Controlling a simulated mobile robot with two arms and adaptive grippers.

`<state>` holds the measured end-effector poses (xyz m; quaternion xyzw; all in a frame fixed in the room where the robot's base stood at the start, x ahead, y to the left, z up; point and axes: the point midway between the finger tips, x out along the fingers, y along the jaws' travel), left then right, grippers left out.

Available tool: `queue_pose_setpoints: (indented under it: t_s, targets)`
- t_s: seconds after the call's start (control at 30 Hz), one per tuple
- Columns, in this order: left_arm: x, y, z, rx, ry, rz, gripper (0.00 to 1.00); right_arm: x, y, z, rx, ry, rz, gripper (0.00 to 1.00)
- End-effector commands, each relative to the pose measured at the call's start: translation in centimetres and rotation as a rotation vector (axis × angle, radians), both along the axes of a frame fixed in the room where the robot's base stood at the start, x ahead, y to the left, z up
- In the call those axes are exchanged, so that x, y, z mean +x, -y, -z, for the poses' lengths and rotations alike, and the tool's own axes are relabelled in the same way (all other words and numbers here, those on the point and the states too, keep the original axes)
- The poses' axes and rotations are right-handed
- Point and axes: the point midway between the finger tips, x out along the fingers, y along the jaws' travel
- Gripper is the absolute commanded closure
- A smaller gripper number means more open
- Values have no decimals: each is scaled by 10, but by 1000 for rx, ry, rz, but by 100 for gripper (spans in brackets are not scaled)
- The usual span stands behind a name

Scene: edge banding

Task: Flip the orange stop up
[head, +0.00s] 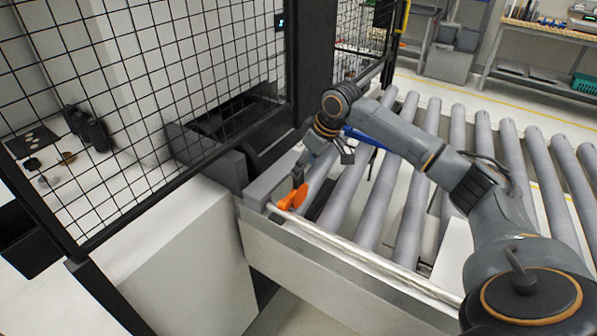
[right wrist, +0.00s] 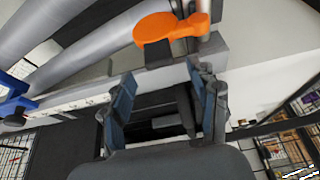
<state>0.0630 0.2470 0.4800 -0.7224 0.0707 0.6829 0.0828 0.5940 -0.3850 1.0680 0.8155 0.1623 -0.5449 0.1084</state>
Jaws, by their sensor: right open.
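The orange stop (head: 290,201) sits at the near left end of the conveyor, close to the front rail. It has a rounded disc and a narrower arm. In the right wrist view the stop (right wrist: 165,28) is at the top, just past my fingertips, with its arm by a pale rod. My right gripper (head: 299,174) is directly above and beside the stop in the head view. In the right wrist view its two fingers (right wrist: 160,82) are spread with nothing between them. Whether a finger touches the stop I cannot tell. My left gripper is not in view.
The conveyor's grey rollers (head: 410,215) run off to the right. A black mesh fence (head: 170,80) and a dark machine frame (head: 222,170) stand close on the left. A white cabinet (head: 165,260) is in front. Shelving (head: 545,30) stands far back.

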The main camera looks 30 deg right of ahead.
Motion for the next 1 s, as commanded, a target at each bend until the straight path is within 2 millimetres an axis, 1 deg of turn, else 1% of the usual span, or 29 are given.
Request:
queue_pose_setpoints:
  t_s: [0.03,0.1,0.2,0.3,0.37,0.47,0.7,0.77,0.8,0.87,0.9,1.0]
  targets:
    - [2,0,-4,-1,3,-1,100,3,-2,8,1,-4,1,40]
    - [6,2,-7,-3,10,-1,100,8,-4,20,3,-3,1,40]
    - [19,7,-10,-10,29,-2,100,13,-6,34,1,-1,1,40]
    - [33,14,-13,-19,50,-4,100,17,-7,43,1,0,0,40]
    - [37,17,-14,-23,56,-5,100,18,-7,47,0,-1,1,40]
    - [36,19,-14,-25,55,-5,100,19,-8,50,0,0,0,40]
    - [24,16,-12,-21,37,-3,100,19,-8,51,-1,0,0,40]
    - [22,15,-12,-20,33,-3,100,19,-8,51,-1,0,0,52]
    - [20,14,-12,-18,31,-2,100,19,-8,51,-1,0,0,60]
    - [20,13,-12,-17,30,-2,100,19,-8,51,-1,0,0,72]
    - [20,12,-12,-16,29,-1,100,19,-8,50,-1,0,0,80]
    - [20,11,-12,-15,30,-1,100,19,-8,50,-1,0,0,100]
